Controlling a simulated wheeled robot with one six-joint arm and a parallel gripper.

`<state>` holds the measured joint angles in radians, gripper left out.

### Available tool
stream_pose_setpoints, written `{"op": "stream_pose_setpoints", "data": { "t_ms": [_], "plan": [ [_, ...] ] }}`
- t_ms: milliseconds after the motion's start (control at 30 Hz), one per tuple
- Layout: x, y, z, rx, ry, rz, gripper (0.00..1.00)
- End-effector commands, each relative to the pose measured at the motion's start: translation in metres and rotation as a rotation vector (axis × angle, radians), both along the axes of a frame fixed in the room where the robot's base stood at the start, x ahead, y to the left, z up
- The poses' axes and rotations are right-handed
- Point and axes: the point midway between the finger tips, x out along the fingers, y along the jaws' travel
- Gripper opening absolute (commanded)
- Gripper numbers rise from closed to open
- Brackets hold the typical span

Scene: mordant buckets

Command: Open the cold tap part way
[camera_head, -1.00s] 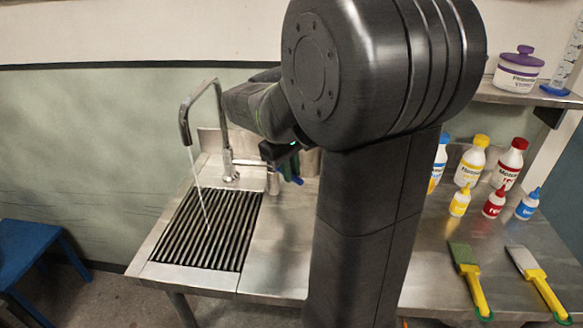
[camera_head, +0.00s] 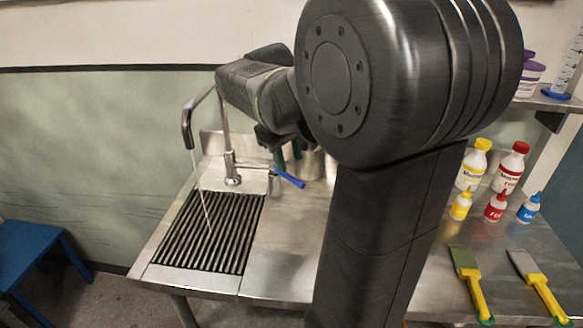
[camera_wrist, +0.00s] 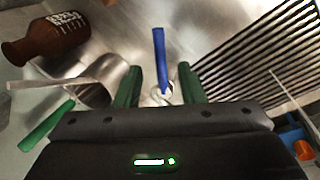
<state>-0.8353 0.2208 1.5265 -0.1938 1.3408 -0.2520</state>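The steel gooseneck tap (camera_head: 227,140) stands at the back of the ribbed drain grate. A thin stream of water (camera_head: 202,190) falls from its spout onto the grate. The blue lever (camera_head: 289,178) sticks out to the right of the tap's base, clear of the grate. My gripper (camera_head: 285,157) hangs just above and behind the lever, and my arm partly hides it. In the wrist view, the two green fingers of my gripper (camera_wrist: 159,67) stand apart, and the blue lever (camera_wrist: 158,55) shows in the gap between them, not visibly touched by either.
A steel pot (camera_wrist: 105,80) and a brown bottle (camera_wrist: 50,40) are left of my fingers in the wrist view. Bottles (camera_head: 472,168) and yellow-handled brushes (camera_head: 470,285) are on the right of the counter. A blue stool (camera_head: 30,250) stands left. The grate (camera_head: 210,232) is clear.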

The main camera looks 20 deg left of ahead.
Motion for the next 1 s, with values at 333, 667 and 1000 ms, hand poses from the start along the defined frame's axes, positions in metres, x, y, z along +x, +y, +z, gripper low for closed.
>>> {"op": "stream_pose_setpoints", "data": {
  "t_ms": [333, 667, 1000],
  "plan": [
    [-0.012, 0.006, 0.07, 0.002, -0.002, 0.001, 0.36],
    [-0.015, 0.007, 0.084, 0.0, 0.0, -0.001, 0.36],
    [-0.014, 0.006, 0.076, -0.001, 0.0, -0.001, 0.36]
  ]
}}
